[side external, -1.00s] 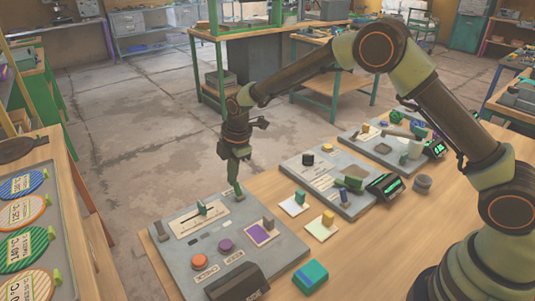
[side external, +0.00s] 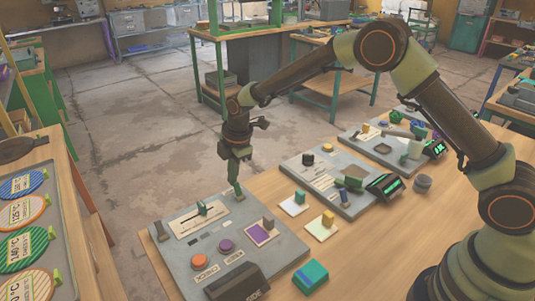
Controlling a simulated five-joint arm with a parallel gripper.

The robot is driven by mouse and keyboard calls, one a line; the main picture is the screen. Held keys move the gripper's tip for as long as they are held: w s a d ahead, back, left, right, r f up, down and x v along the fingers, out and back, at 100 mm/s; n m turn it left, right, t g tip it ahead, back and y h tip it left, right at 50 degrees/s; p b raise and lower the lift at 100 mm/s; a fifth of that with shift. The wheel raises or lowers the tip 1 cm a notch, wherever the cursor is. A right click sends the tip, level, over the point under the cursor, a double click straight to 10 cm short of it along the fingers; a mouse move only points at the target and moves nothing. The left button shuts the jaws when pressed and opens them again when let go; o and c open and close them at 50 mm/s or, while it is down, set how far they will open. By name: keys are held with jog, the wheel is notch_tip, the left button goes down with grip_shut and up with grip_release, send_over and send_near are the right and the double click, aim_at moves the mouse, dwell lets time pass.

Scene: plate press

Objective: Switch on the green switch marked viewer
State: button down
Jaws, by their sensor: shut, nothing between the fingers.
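My gripper (side external: 238,193) is shut and empty. It points down at the back right corner of the near grey panel (side external: 170,263), with its tips at or just above a small grey post there; I cannot tell whether they touch. A small green lever (side external: 202,209) stands in a cream slotted plate on this panel, left of my gripper. No viewer marking can be read at this size, so I cannot tell which part is the viewer switch.
The near panel also bears an orange button (side external: 200,261), a purple button (side external: 226,245) and a dark hooded box (side external: 238,283). Coloured blocks on pads stand to its right. Two more grey panels lie farther back. A tray of labelled discs (side external: 66,262) is at left.

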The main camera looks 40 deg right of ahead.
jog(key=shift+s+f, duration=0.15)
jog(key=shift+s, duration=1.1)
jog(key=shift+w+r, duration=0.2)
jog(key=shift+r, duration=1)
jog(key=shift+w+r, duration=0.25)
jog(key=shift+r, duration=0.95)
jog(key=shift+w+r, duration=0.2)
jog(key=shift+r, duration=1)
